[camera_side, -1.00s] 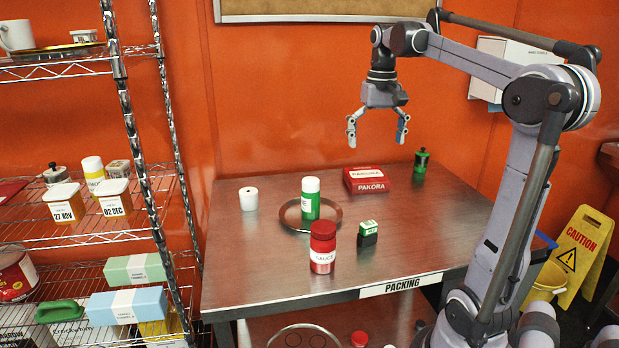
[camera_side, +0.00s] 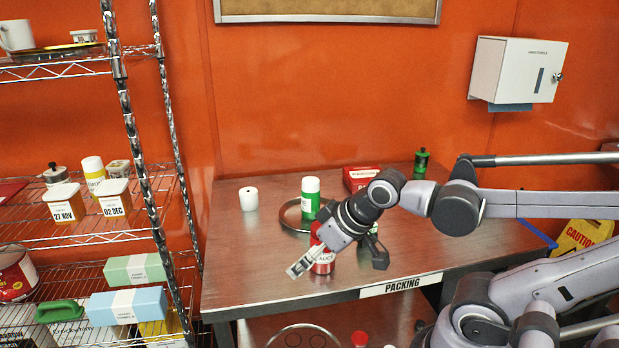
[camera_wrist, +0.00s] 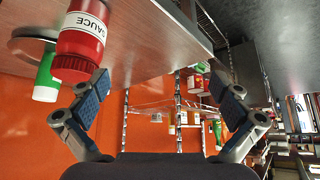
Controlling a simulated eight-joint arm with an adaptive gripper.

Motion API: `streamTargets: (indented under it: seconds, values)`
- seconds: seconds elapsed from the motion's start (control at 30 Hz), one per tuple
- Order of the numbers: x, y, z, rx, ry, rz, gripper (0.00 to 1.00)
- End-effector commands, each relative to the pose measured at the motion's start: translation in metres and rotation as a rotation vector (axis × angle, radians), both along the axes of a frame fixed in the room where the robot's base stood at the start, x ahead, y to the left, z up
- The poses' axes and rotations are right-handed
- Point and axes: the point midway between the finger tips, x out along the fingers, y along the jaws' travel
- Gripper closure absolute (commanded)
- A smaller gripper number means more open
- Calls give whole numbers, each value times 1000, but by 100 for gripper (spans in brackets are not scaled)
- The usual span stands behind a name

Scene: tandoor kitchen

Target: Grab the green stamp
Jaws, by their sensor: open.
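In the wrist view my gripper (camera_wrist: 163,84) is empty, and the sauce bottle (camera_wrist: 84,38) looms close by the left finger. I cannot tell whether they touch.
A green bottle with a white cap (camera_side: 310,196) stands on a round plate (camera_side: 284,217) behind the sauce bottle. A white roll (camera_side: 248,198), a red box (camera_side: 358,178) and a green, black-topped container (camera_side: 421,160) stand farther back. The table's left front (camera_side: 240,275) is clear.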

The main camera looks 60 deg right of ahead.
Motion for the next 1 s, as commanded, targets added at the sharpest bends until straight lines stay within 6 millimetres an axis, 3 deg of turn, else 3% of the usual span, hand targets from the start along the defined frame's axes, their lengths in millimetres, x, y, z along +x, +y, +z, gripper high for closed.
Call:
streamTargets:
  seconds: [0.1,0.2,0.23,0.3,0.33,0.73,1.0]
  values:
    - [0,1,0,0,-3,4,0]
    - [0,1,0,0,-2,2,29]
    - [0,1,0,0,-2,2,21]
    - [0,0,0,0,-2,1,41]
    - [0,0,0,0,-2,1,45]
    - [0,0,5,0,-1,0,45]
    - [0,0,44,0,-1,0,45]
